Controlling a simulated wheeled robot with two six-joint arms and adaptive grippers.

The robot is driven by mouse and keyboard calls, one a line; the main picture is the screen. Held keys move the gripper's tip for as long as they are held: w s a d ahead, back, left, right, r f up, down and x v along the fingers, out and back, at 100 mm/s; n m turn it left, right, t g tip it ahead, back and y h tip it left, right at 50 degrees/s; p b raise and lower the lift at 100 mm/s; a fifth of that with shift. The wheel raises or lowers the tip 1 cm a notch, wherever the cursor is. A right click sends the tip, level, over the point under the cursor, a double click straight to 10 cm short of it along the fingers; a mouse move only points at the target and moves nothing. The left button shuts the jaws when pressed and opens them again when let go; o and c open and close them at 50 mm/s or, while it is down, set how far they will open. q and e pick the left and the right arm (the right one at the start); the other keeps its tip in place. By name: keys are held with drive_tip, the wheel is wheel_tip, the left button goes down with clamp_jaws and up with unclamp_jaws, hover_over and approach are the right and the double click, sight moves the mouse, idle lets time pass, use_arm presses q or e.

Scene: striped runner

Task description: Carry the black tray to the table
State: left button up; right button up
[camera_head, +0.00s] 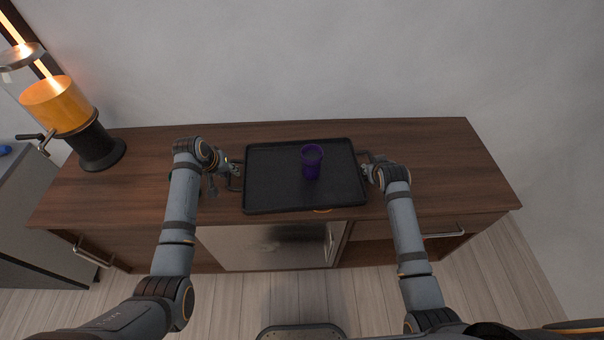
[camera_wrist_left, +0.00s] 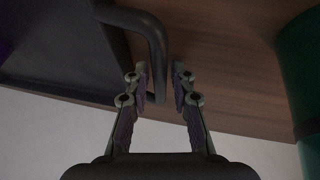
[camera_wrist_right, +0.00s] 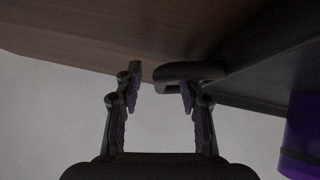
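The black tray (camera_head: 275,190) lies flat on the wooden sideboard top, with a handle at each short end. A purple cup (camera_head: 312,163) stands on it, right of centre. My left gripper (camera_head: 234,170) is at the tray's left handle. In the left wrist view its fingers (camera_wrist_left: 160,78) are apart, with the handle bar (camera_wrist_left: 156,50) between them. My right gripper (camera_head: 368,172) is at the right handle. In the right wrist view its fingers (camera_wrist_right: 160,82) are apart, with the handle (camera_wrist_right: 190,71) by the right-hand finger; whether it is fully between them is unclear.
A dispenser with orange contents (camera_head: 59,104) stands at the sideboard's left end. A green cylinder (camera_wrist_left: 304,75) is close beside my left gripper. A small orange thing (camera_head: 322,210) shows at the tray's front edge. The sideboard (camera_head: 450,165) is clear on the right.

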use_arm(q)
drive_tip(key=shift+f, duration=0.1)
drive_tip(key=c, duration=0.4)
use_arm(e)
drive_tip(key=c, duration=0.4)
use_arm(q)
clamp_jaws()
use_arm(e)
clamp_jaws()
